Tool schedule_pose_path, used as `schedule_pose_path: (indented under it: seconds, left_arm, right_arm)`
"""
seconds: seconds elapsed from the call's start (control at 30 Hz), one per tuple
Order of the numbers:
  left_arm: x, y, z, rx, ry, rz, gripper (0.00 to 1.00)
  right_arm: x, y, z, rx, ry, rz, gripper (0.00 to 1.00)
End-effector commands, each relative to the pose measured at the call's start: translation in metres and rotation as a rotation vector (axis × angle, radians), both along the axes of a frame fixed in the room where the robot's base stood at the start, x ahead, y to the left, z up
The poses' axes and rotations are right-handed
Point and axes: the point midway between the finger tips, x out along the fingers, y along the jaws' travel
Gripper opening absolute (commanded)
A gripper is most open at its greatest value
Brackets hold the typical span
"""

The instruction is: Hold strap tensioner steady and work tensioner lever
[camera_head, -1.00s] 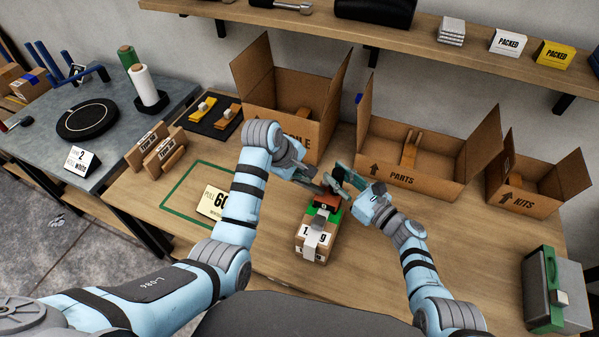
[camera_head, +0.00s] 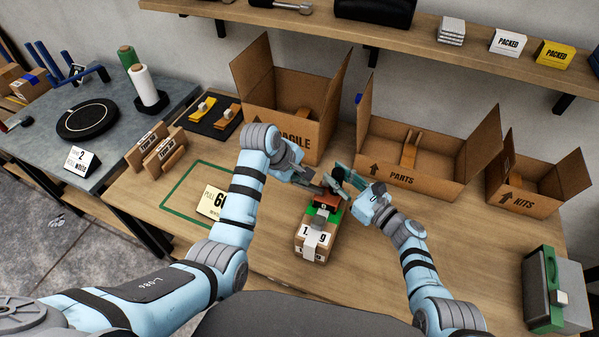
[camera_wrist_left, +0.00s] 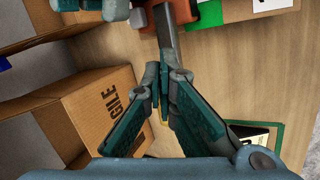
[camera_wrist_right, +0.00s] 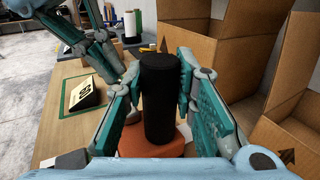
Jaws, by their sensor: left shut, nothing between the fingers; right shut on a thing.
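The strap tensioner has an orange-red body (camera_wrist_right: 150,137), a black cylindrical handle (camera_wrist_right: 160,100) and a grey metal lever (camera_wrist_left: 169,48). It sits at the far end of a small strapped carton (camera_head: 315,236) with green pieces on top. My right gripper (camera_wrist_right: 158,82) is shut around the upright black handle. My left gripper (camera_wrist_left: 164,80) is shut and empty, its fingertips at the end of the grey lever; whether they touch it I cannot tell. In the head view, my left gripper (camera_head: 320,188) and right gripper (camera_head: 350,184) are close together and partly hide the tensioner.
Open cartons stand behind: FRAGILE (camera_head: 318,140), PARTS (camera_head: 430,182) and KITS (camera_head: 535,203). A green and grey case (camera_head: 555,292) stands at front right. The table between carton and case is clear.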

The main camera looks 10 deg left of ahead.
Motion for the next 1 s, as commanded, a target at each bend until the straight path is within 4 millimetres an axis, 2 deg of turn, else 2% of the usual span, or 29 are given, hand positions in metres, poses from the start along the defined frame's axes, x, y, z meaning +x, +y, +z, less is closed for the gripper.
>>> schedule_pose_path:
  seconds: [0.5, 0.8, 1.0]
  left_arm:
    - [0.001, 0.008, -0.007, 0.013, -0.002, 0.006, 0.00]
    - [0.001, 0.005, -0.006, 0.009, 0.001, 0.003, 0.00]
    - [-0.001, -0.002, 0.002, 0.004, 0.004, 0.001, 0.00]
  right_arm:
    - [0.001, -0.002, 0.000, -0.001, -0.002, -0.003, 0.00]
    - [0.001, -0.003, 0.000, -0.001, -0.002, -0.004, 0.00]
    - [0.001, -0.002, 0.000, -0.001, -0.002, -0.003, 0.00]
